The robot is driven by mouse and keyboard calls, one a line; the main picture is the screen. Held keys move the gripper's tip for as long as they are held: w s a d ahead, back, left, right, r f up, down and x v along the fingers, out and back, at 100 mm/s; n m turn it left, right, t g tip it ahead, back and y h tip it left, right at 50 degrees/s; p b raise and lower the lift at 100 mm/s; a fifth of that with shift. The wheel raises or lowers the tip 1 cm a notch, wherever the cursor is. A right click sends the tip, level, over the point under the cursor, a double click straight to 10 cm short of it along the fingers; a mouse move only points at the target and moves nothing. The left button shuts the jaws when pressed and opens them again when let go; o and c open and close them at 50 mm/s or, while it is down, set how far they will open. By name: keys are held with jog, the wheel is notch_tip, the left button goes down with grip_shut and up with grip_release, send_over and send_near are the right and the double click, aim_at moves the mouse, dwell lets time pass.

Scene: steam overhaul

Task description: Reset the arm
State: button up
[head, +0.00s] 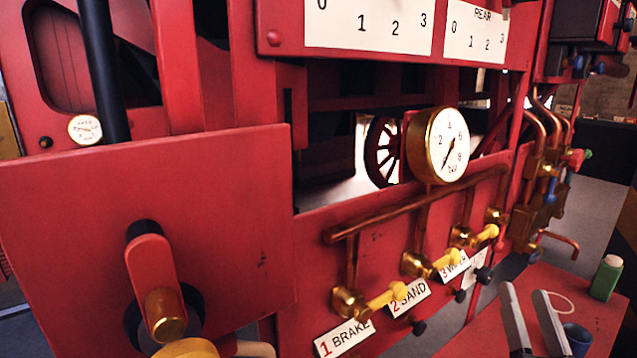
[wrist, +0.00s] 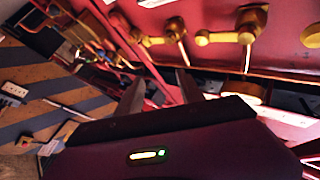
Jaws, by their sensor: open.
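My gripper (wrist: 160,76) shows in the wrist view as two dark fingers reaching up past the dark gripper body with its small lit strip. The fingers stand apart and I see nothing held between them. Beyond them are red metalwork and brass valves with yellow handles (wrist: 204,38). There, a brass pressure gauge (head: 440,145) stands above a copper pipe (head: 415,205), with yellow-handled valves labelled brake (head: 385,299), sand (head: 430,265) and a partly hidden third word below.
A red-handled lever (head: 150,275) juts out at front left.

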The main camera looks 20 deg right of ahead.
jog(key=s+a+f+n+g+y, duration=0.2)
jog(key=s+a+f, duration=0.4)
jog(key=s, duration=0.3)
jog(key=s+a+f+n+g+y, duration=0.2)
jog(key=s+a+f+n+y, duration=0.1)
jog(key=s+a+f, duration=0.4)
jog(key=s+a+f+n+g+y, duration=0.2)
jog(key=s+a+f, duration=0.4)
jog(key=s, duration=0.4)
jog(key=shift+s+a+f+n+y, duration=0.2)
jog(key=shift+s+a+n+y, duration=0.3)
jog(key=shift+y, duration=0.6)
jog(key=shift+w+d, duration=0.1)
jog(key=shift+w, duration=0.05)
